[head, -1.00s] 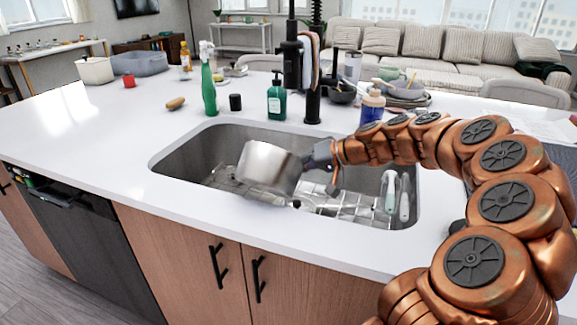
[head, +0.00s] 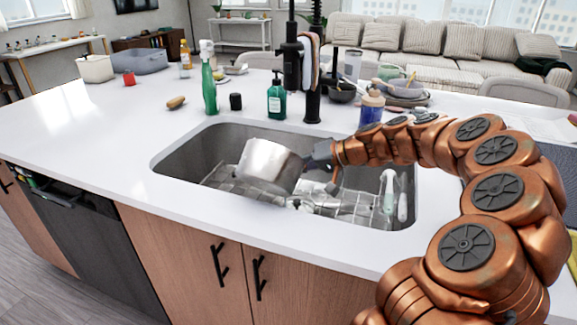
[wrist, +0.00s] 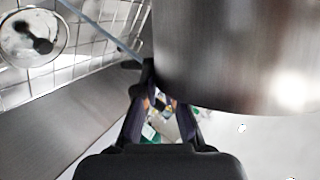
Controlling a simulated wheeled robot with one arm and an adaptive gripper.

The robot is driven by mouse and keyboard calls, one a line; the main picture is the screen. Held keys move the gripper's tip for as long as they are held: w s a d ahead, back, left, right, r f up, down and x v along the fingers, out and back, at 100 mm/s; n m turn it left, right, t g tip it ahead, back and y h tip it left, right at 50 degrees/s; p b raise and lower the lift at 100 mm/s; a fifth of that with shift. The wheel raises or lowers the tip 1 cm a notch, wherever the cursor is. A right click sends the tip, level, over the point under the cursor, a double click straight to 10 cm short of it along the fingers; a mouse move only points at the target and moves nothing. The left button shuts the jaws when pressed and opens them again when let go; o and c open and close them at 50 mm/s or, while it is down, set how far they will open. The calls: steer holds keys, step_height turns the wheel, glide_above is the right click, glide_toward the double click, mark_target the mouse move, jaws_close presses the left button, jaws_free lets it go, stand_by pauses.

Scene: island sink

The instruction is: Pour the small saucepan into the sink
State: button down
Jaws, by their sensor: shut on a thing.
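The small saucepan (head: 268,166) is a shiny metal pot, held tilted over the left-middle part of the sink (head: 200,157). Its outer wall faces the head camera, so its inside is hidden. My gripper (head: 326,158) is to the right of the saucepan and shut on its handle. In the wrist view the saucepan's side (wrist: 235,55) fills the upper right, and my gripper's fingers (wrist: 160,90) close at the handle near its wall. I cannot see whether anything is flowing out.
A wire rack (head: 350,205) lies in the sink, with light-handled utensils (head: 395,195) at its right. The black faucet (head: 312,85), a green soap bottle (head: 277,98) and a green spray bottle (head: 209,88) stand behind the sink. The counter to the left is largely clear.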

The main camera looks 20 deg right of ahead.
steer(key=shift+w+d+r+m+g+y+p, duration=0.1)
steer(key=shift+m+g+y+p, duration=0.35)
steer(key=shift+p, duration=1.95)
steer(key=shift+d+r+m+g+y+p, duration=0.15)
steer(key=shift+m+y+p, duration=0.5)
steer(key=shift+p, duration=1.75)
steer(key=shift+w+d+m+y+p, duration=0.35)
steer(key=shift+m+p, duration=0.25)
steer(key=shift+p, duration=1.45)
steer(key=shift+w+f+m+g+y, duration=0.1)
steer(key=shift+m+g+y, duration=0.2)
steer(key=shift+m, duration=0.1)
steer(key=n+b, duration=0.1)
steer(key=b, duration=0.1)
steer(key=h+b, duration=0.1)
steer(key=b, duration=0.1)
steer(key=shift+s+a+f+n, duration=0.1)
steer(key=shift+s+a+n, duration=0.3)
steer(key=shift+a+f+t+h+b, duration=0.1)
steer(key=shift+t+h+b, duration=0.3)
steer(key=shift+b, duration=0.1)
steer(key=n+h+b, duration=0.1)
steer(key=b, duration=0.5)
steer(key=n+t+h+b, duration=0.1)
steer(key=n+b, duration=0.1)
steer(key=b, duration=0.4)
steer(key=shift+s+a+f, duration=0.15)
